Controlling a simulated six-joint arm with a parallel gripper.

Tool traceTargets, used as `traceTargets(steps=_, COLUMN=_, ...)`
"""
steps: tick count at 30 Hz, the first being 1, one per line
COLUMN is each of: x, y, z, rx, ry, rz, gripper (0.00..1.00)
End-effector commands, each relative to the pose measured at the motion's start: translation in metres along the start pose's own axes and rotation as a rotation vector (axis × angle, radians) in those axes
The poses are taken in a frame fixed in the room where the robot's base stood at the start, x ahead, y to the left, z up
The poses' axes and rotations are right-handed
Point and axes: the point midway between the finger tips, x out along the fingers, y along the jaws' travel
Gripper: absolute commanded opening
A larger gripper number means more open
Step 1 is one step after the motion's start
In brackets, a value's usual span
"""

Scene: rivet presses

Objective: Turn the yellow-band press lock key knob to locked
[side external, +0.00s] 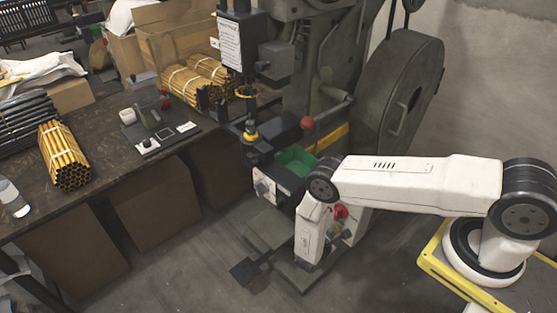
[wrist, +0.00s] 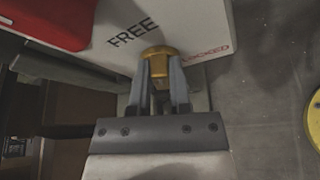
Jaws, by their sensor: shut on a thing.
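In the wrist view my gripper (wrist: 161,85) is shut on a gold-coloured lock key knob (wrist: 158,53), with one finger on each side of it. The knob sits on a white panel (wrist: 95,35) marked FREE to its upper left and LOCKED, in red, to its right. Which mark the knob points to is hard to tell. In the side external view the yellow-band press (side external: 322,150) is the dark green machine with a yellow band (side external: 331,137).
A red part (wrist: 45,20) shows at the panel's upper left, and a red knob (side external: 341,212) is beside my wrist. A large flywheel (side external: 400,100) stands behind my arm. A bench (side external: 95,165) with yellow tube bundles is at left. A pedal (side external: 245,270) is on the floor.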

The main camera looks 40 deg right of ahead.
Motion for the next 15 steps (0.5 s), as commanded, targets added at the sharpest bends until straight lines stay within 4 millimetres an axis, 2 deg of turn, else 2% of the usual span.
traceTargets(steps=15, x=-0.0003, y=-0.0068, z=-0.0016, rx=0.424, ry=0.0, rz=0.181, gripper=0.0)
